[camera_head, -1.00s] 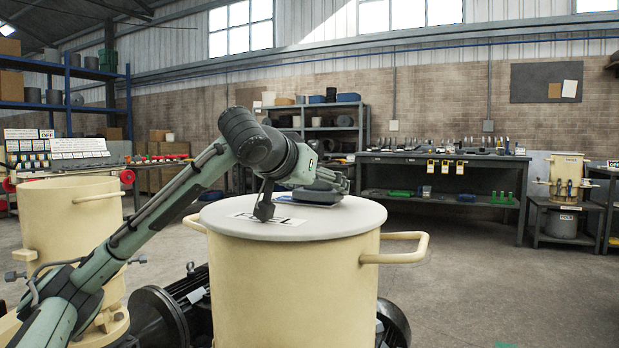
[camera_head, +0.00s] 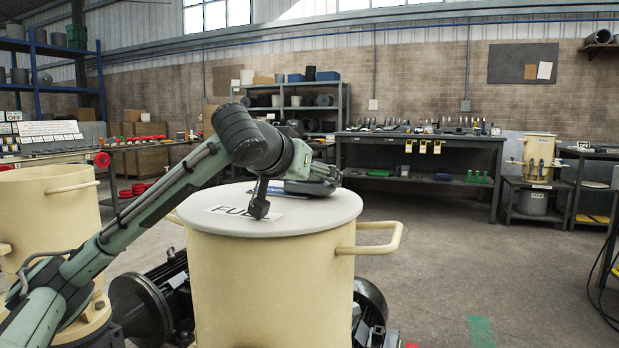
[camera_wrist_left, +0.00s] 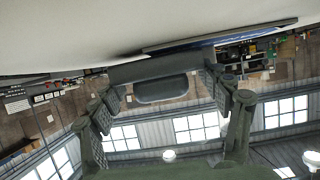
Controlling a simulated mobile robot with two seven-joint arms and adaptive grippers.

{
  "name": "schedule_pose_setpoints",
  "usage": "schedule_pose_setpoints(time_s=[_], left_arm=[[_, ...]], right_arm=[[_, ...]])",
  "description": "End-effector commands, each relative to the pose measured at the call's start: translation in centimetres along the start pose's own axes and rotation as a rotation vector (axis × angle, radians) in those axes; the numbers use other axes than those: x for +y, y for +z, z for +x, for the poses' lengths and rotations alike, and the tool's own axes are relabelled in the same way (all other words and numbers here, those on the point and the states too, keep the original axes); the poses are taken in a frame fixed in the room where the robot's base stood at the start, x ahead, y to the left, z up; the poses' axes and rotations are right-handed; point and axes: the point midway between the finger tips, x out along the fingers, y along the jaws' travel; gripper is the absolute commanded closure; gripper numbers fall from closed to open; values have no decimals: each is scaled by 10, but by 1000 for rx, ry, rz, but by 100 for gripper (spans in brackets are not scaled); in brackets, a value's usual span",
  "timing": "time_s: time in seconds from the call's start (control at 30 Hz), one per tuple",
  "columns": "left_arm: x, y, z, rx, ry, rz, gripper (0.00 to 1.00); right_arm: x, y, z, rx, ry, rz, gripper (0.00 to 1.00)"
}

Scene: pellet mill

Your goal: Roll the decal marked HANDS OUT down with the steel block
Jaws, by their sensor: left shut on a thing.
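My left gripper (camera_head: 318,180) is low over the far right part of the round grey lid (camera_head: 325,213) of a cream drum. The left wrist view shows its two fingers, one on each side of a dark grey block (camera_wrist_left: 155,70), and the gripper (camera_wrist_left: 163,92) is shut on it. A flat blue-edged piece (camera_head: 300,187) lies on the lid beside the gripper; it also shows in the left wrist view (camera_wrist_left: 215,38). I cannot read HANDS OUT on it. A white label (camera_head: 232,211) with letters starting FU lies on the lid, partly covered by my arm. My right gripper is not in view.
The drum has side handles; the right one (camera_head: 375,240) sticks out. Another cream drum (camera_head: 45,215) stands at the left. Dark motor parts (camera_head: 150,300) lie around the drum's base. A long workbench (camera_head: 420,145) stands behind. The floor at right is mostly clear.

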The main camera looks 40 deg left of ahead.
Motion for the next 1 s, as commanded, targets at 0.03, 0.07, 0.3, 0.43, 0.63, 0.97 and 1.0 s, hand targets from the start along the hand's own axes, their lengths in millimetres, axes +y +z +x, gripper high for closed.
schedule_pose_setpoints(time_s=[0.03,0.07,0.3,0.43,0.63,0.97,1.0], left_arm=[[-3,2,1,1,-3,-1,75],[-5,2,1,1,-3,0,75],[-20,2,1,0,-3,-1,75],[-27,2,1,1,-2,0,75],[-36,0,0,-1,-1,1,75],[-25,-3,-1,-2,1,2,75],[-22,-2,-1,-2,1,2,75]], right_arm=[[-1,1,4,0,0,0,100],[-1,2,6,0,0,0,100],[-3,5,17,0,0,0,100],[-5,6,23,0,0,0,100],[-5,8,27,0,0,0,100],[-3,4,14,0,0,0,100],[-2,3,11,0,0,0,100]])
